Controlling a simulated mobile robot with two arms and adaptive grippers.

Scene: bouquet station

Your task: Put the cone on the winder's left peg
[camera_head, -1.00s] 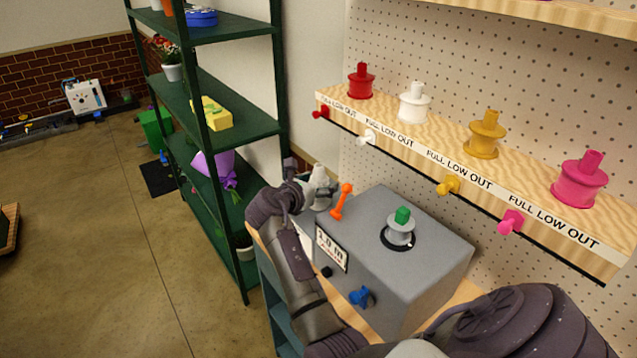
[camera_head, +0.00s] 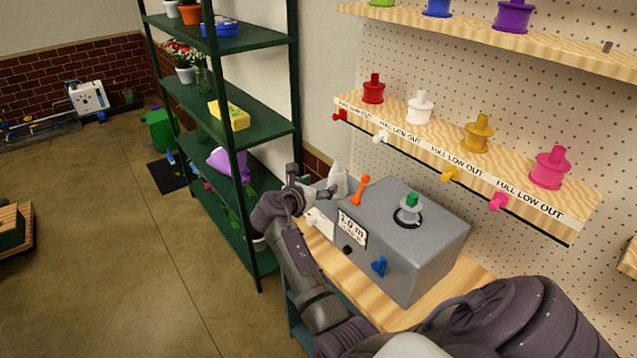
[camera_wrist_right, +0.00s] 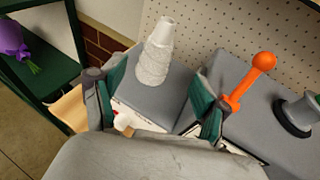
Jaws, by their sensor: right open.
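The white cone (camera_head: 338,181) stands upright at the back left of the grey winder (camera_head: 425,255). In the right wrist view the cone (camera_wrist_right: 155,60) stands on a grey top, beyond my fingertips. No bare left peg shows; whether one is inside the cone I cannot tell. My right gripper (camera_head: 320,191) is just left of the cone. In the wrist view its two green-padded fingers are spread wide (camera_wrist_right: 150,92) with nothing held between them. An orange lever (camera_head: 361,189) stands right of the cone. A grey spool with a green top (camera_head: 409,209) sits on the winder. My left gripper is out of view.
A green shelf rack (camera_head: 240,130) with flowers and pots stands close left of my right gripper. A ledge with coloured spools (camera_head: 455,145) runs behind the winder. A blue knob (camera_head: 380,265) sticks out of the winder's front. Open floor lies at left.

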